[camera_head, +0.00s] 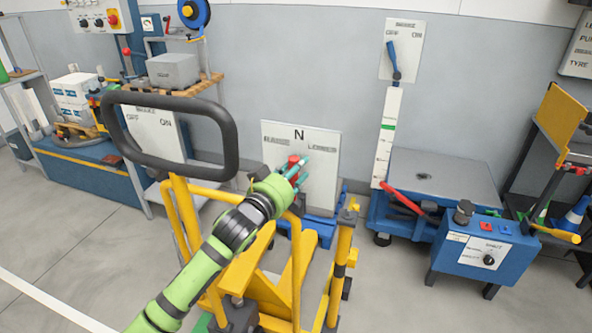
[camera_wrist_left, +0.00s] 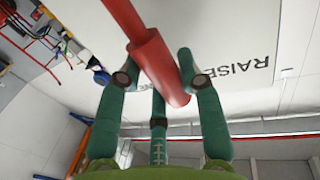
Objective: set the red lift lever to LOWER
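The red lift lever (camera_head: 293,161) stands out from a white plate (camera_head: 322,175) marked N at the top, with a label on each side. The right-hand label looks like LOWER; the lever's knob shows just below N. In the left wrist view the lever's red grip (camera_wrist_left: 158,68) lies between my left gripper's green fingers (camera_wrist_left: 158,62), and RAISE is readable on the plate. My left gripper (camera_head: 300,170) is at the lever in the head view. Its fingertips are close around the grip, but firm contact is not clear. My right gripper is not in view.
A yellow pallet truck (camera_head: 296,262) with a dark loop handle (camera_head: 228,150) stands around my left arm. A blue lift table (camera_head: 440,172) with a red lever and a blue control box (camera_head: 485,250) are at right. A blue-handled OFF/ON switch (camera_head: 393,60) is on the wall.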

